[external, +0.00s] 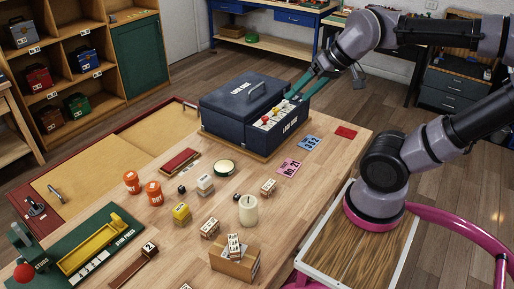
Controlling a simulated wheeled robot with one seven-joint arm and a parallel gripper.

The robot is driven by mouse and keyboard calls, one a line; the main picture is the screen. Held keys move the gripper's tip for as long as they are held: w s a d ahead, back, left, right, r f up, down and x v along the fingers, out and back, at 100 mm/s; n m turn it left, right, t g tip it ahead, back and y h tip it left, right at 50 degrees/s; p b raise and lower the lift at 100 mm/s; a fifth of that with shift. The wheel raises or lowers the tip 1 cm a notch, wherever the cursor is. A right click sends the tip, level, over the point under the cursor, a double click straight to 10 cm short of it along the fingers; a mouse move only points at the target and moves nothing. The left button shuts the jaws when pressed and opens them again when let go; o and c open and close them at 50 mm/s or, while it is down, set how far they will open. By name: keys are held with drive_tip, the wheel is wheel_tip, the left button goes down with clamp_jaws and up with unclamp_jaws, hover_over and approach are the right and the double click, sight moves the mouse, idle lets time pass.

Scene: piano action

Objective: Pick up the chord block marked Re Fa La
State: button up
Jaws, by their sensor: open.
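The marking Re Fa La is too small to read on any block, so I cannot tell which one is that chord block. Small marked blocks stand on the wooden table: a grey-white one (205,184), a yellow one (181,213), a pale wooden one (210,228) and another pale one (268,187). A further pale marked piece (234,245) stands in an open cardboard box (236,266). My gripper (297,93), with teal fingers, is open above the right side of the dark blue case, apart from these blocks.
The dark blue case (240,98) stands at the table's back, with red and yellow knobs on a white strip. A cream candle-like cylinder (248,209), orange jars (132,182) and a green tray (65,255) crowd the table.

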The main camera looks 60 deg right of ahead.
drive_tip(key=w+a+f+m+g+y, duration=0.3)
drive_tip(key=w+a+f+g, duration=0.15)
drive_tip(key=w+f, duration=0.35)
drive_tip(key=w+a+f+m+g+y, duration=0.25)
drive_tip(key=w+a+f, duration=0.25)
drive_tip(key=w+f, duration=0.3)
drive_tip(key=m+y, duration=0.6)
drive_tip(key=m, duration=0.2)
approach(203, 236)
wheel_tip(203, 236, up, 9)
drive_tip(key=f, duration=0.8)
drive_tip(key=shift+a+f, duration=0.2)
drive_tip(key=shift+f, duration=0.2)
drive_tip(key=shift+x, duration=3.7)
clamp_jaws()
